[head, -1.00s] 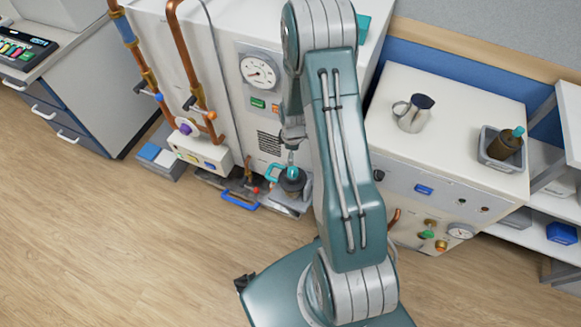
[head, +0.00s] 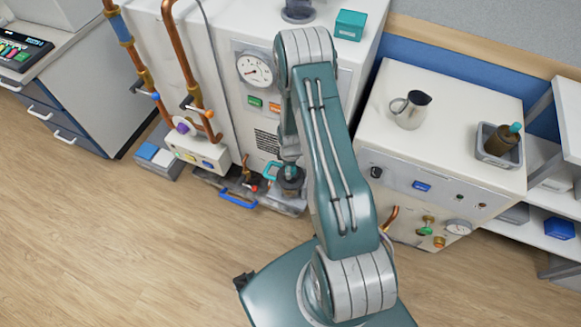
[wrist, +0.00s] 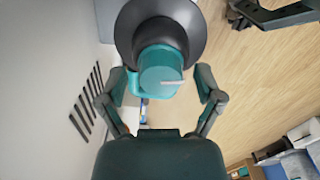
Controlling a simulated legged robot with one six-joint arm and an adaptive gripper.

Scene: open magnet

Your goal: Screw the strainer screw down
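The strainer screw shows in the wrist view as a teal round knob (wrist: 160,72) with a pale line on its face, seated in a wide dark round collar (wrist: 188,22). In the head view the dark strainer body (head: 291,187) stands low at the front of the white machine; its teal top is mostly hidden by my gripper. My gripper (wrist: 161,88) points down over the knob, one finger on each side. A gap shows between the knob and the right finger; the left finger is very close, and I cannot tell whether it touches.
Copper pipes (head: 183,50) run down the machine's left side. A white cabinet (head: 440,95) at right carries a jug (head: 411,109) and a grey tray (head: 484,150). The wooden floor in front is clear.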

